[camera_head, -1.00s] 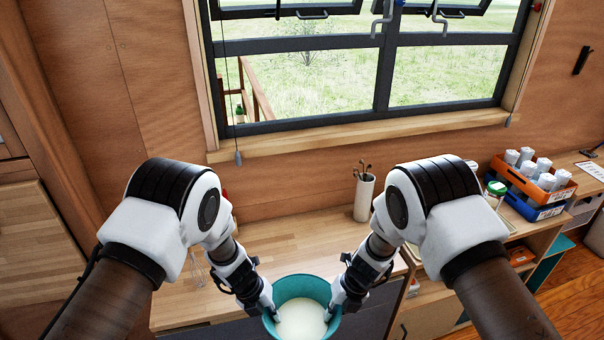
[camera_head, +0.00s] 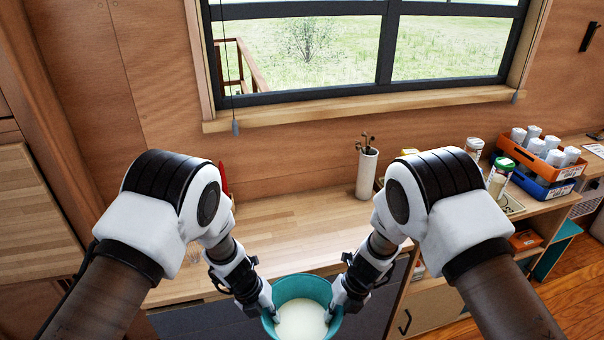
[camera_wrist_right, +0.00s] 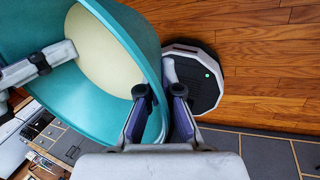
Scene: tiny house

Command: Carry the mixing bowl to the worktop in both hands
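The teal mixing bowl (camera_head: 302,278), pale inside, is held between my two grippers at the bottom of the head view. My left gripper (camera_head: 269,310) is shut on its left rim and my right gripper (camera_head: 338,306) on its right rim. In the right wrist view, the right gripper's fingers (camera_wrist_right: 162,95) straddle the wall of the bowl (camera_wrist_right: 128,50), one inside and one outside. The left gripper (camera_wrist_right: 35,65) shows there at the far rim. The bowl appears in front of the wooden worktop's (camera_head: 290,232) front edge, with floor visible beyond it.
A utensil holder (camera_head: 367,172) stands at the back of the worktop. Jars (camera_head: 499,178) and an orange crate (camera_head: 540,156) are to the right. The middle of the worktop is clear.

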